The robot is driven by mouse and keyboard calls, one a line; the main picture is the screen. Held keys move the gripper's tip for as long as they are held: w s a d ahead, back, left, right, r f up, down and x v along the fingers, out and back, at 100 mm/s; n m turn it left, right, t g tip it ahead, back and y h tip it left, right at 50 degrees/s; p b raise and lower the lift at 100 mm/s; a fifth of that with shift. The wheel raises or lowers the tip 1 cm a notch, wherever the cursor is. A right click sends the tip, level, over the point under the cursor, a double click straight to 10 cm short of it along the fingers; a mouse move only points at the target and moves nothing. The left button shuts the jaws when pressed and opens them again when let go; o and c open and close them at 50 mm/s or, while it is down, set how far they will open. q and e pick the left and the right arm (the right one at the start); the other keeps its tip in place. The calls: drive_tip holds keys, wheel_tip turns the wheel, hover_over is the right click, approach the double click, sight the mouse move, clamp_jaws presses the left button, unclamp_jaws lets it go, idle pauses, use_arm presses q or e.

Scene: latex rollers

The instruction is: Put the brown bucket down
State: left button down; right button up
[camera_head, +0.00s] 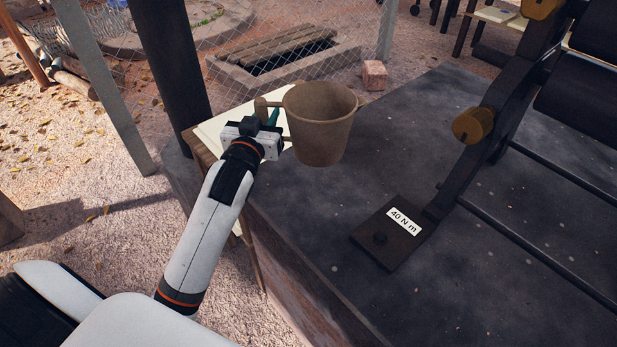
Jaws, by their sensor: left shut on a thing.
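The brown bucket (322,128) is upright at the upper middle of the head view, over the far left corner of the dark slab. My left gripper (266,118) is at the bucket's left side, shut on its handle there. The fingertips are partly hidden by the gripper body. I cannot tell whether the bucket's base touches the slab or hangs just above it. The bucket looks empty in the part of its inside that shows. My right gripper is not in view.
A dark slab (310,215) carries a black roller frame with a "40 N m" plate (388,233). A pale board (213,128) on a wooden stand is behind my gripper. A brick (374,75) lies beyond the bucket. A wire fence and post (172,60) stand at the left.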

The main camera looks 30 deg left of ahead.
use_arm(q)
wheel_tip(320, 180, down, 8)
drive_tip(key=shift+f+b, duration=0.2)
drive_tip(key=shift+b, duration=0.45)
drive_tip(key=shift+f, duration=0.45)
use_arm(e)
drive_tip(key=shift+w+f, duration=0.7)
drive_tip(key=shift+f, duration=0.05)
use_arm(q)
drive_tip(key=c, duration=1.2)
unclamp_jaws()
drive_tip(key=shift+f, duration=0.15)
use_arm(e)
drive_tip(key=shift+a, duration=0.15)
use_arm(q)
drive_tip(key=v, duration=1.2)
drive_tip(key=shift+b, duration=0.35)
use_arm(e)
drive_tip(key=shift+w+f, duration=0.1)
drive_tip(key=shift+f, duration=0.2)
